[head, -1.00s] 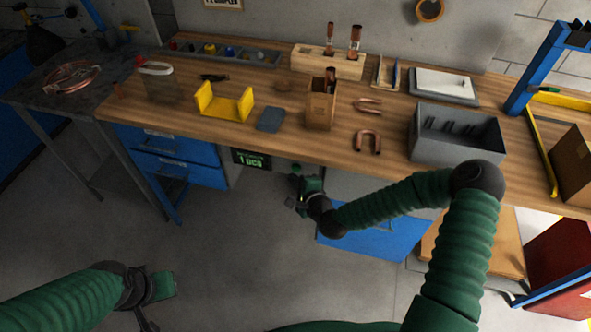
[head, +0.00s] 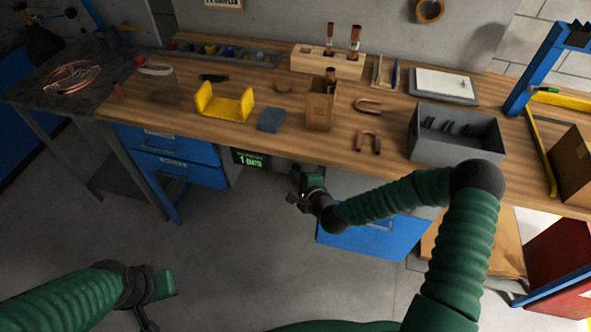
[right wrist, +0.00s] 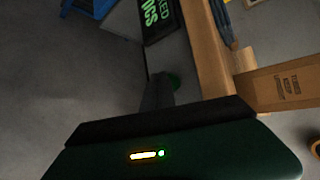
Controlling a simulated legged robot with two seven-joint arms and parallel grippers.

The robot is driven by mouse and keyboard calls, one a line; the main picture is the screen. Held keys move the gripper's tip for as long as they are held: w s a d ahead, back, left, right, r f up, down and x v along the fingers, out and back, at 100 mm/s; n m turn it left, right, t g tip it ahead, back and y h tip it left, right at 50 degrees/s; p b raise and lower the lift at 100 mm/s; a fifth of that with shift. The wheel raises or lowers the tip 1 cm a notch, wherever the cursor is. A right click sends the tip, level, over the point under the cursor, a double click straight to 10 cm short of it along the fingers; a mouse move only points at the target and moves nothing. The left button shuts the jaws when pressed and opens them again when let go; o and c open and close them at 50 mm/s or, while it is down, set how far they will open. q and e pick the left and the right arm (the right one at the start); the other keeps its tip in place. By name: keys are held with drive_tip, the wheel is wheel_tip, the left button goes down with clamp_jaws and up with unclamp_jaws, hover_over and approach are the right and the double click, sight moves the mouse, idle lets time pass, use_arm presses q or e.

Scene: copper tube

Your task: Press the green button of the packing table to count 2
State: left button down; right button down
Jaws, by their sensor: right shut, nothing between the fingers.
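The packing table (head: 230,134) is a long wooden bench. A dark display (head: 250,160) with green text hangs under its front edge and seems to read 1 with a blurred word. It also shows in the right wrist view (right wrist: 160,18). In the head view my right gripper (head: 303,178) is shut and empty at the table's front edge, right of the display. My left gripper (head: 158,292) is low at left, away from the table.
On the table stand a yellow bracket (head: 224,103), a cardboard box (head: 320,108), copper U-bends (head: 368,141) and a grey bin (head: 455,147). Blue drawers (head: 175,160) are left of the display. The floor in front is clear.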

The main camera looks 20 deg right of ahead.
drive_tip(key=shift+w+d, duration=0.2)
idle(0.5)
drive_tip(key=shift+s+a, duration=0.55)
drive_tip(key=shift+s, duration=0.25)
drive_tip(key=shift+s+a+p, duration=0.25)
drive_tip(key=shift+s+a, duration=0.45)
drive_tip(key=shift+s, duration=0.35)
drive_tip(key=shift+s+a+p, duration=0.25)
drive_tip(key=shift+s+a, duration=0.45)
drive_tip(key=shift+s, duration=0.3)
